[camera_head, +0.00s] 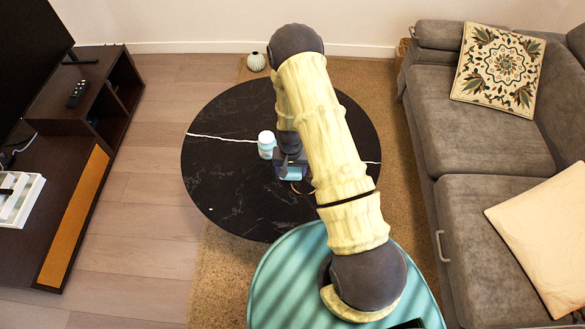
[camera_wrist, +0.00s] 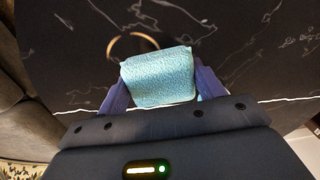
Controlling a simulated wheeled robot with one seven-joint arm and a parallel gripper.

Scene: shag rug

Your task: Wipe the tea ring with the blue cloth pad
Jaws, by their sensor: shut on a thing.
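The blue cloth pad (camera_wrist: 158,82) is a light blue, textured block between the two purple fingers of my gripper (camera_wrist: 160,76) in the wrist view. My gripper is shut on it, over the black round table (camera_head: 225,185). The tea ring (camera_wrist: 116,41) is a thin brown circle on the dark tabletop, just beyond the pad's upper left edge. The pad hides the near part of the ring. I cannot tell whether the pad touches the tabletop.
A pale blue-white jar (camera_head: 266,145) stands on the table close left of my gripper. A grey sofa (camera_head: 465,130) is at the right, and a dark cabinet (camera_head: 50,190) at the left. The table's left side is clear.

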